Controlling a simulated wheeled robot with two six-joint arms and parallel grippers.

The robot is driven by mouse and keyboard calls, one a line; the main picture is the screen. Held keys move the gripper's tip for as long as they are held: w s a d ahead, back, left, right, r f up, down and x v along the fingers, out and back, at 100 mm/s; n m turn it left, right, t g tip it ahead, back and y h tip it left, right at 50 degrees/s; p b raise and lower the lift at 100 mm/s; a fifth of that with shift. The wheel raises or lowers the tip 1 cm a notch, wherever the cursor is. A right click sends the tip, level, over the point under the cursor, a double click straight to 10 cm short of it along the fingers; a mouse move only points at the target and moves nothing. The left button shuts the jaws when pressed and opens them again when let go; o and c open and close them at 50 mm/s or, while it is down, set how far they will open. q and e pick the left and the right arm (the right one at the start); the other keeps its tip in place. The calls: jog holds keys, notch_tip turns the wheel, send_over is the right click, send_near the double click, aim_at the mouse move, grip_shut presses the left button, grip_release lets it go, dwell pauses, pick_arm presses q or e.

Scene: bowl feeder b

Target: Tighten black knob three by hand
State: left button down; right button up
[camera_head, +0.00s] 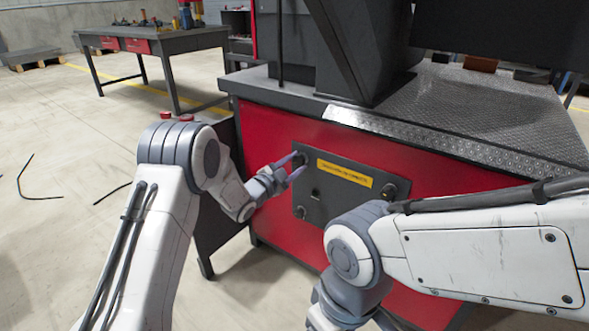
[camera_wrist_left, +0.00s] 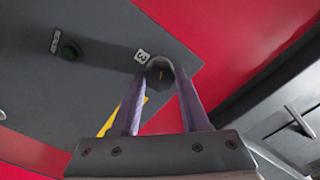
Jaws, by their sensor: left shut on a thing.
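Black knob three (camera_wrist_left: 161,66), beside a small white label with a "3" (camera_wrist_left: 142,56), sits at a corner of the dark panel (camera_head: 335,204). In the head view this knob is at the panel's upper left and mostly hidden by the fingers. My left gripper (camera_head: 296,167) is shut on it, with one finger on each side, as the left wrist view also shows (camera_wrist_left: 161,80). Other black knobs are at the panel's lower left (camera_head: 300,212) and right (camera_head: 388,191). My right arm comes in from the right; its fingertips are not in view.
The panel is on the red front of a machine (camera_head: 275,128) with a metal tread top (camera_head: 490,105). A yellow label strip (camera_head: 344,173) crosses the panel. A workbench (camera_head: 165,43) with tools stands behind at left. Open floor lies to the left.

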pick_arm(q)
jog(key=m+b, duration=0.4)
jog(key=m, duration=0.1)
jog(key=shift+a+f, duration=0.1)
jog(key=shift+f, duration=0.1)
jog(key=shift+r+m+b, duration=0.1)
jog(key=shift+m+b, duration=2.15)
jog(key=shift+m, duration=0.35)
jog(key=shift+c, duration=2)
grip_release()
jog(key=shift+r, duration=0.1)
